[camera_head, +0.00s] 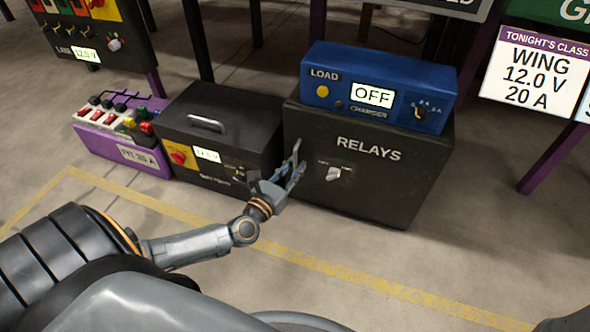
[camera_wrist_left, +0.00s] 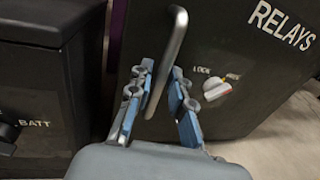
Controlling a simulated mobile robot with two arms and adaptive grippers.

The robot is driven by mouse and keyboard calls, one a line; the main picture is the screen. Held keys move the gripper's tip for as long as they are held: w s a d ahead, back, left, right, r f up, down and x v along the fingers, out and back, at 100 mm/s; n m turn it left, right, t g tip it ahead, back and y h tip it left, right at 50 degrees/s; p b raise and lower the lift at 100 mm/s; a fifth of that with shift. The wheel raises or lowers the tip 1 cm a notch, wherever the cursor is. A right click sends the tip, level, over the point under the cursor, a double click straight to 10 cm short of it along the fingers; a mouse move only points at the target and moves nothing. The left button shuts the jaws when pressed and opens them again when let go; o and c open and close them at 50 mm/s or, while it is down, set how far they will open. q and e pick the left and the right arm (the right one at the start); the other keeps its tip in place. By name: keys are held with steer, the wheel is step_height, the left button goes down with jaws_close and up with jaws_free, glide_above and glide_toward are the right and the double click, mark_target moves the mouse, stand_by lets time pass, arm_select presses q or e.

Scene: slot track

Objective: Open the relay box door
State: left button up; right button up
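The relay box (camera_head: 400,190) is a dark box labelled RELAYS, standing on the floor; its front door looks shut. A grey bar handle (camera_head: 297,152) is on the left of the door. A white and red knob (camera_head: 340,173) sits to its right, and it also shows in the left wrist view (camera_wrist_left: 217,88) beside the word LOCK. My left gripper (camera_head: 292,172) is at the handle. In the left wrist view its blue-padded fingers (camera_wrist_left: 160,82) stand apart, with the handle (camera_wrist_left: 168,60) passing between them; contact is unclear. My right gripper is not in view.
A blue charger (camera_head: 385,75) reading OFF rests on the relay box. A black battery box (camera_head: 225,125) stands close on the left, with a purple switch unit (camera_head: 120,135) beyond. Open floor with a yellow line (camera_head: 330,268) lies in front.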

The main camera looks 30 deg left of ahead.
arm_select(q)
steer(key=shift+w, duration=0.35)
jaws_close()
